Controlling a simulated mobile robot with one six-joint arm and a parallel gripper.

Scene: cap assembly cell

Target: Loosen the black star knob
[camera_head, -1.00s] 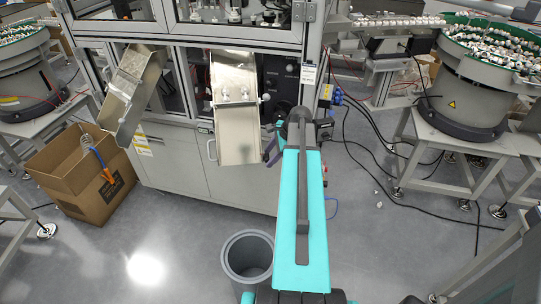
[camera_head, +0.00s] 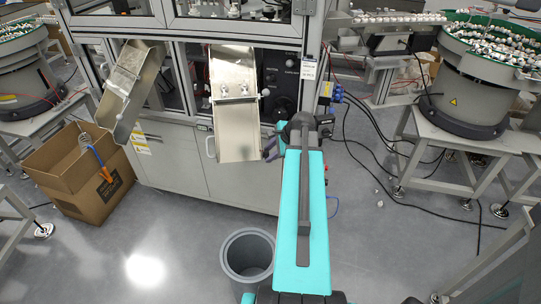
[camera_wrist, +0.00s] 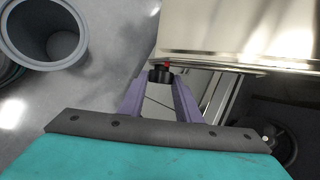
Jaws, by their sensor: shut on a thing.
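The black star knob (camera_wrist: 160,75) shows at the upper middle of the wrist view, with a small red part beside it. It sits just below the edge of the metal chute (camera_wrist: 240,55). My gripper (camera_wrist: 159,80) has its two purple fingers on either side of the knob and is shut on it. In the head view my gripper (camera_head: 270,149) is beside the lower right edge of the chute (camera_head: 237,128). The knob cannot be made out there.
A second chute (camera_head: 133,85) hangs at the left of the machine cabinet (camera_head: 175,165). A dark handwheel (camera_wrist: 282,145) shows at the lower right of the wrist view. Cables lie at the right.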

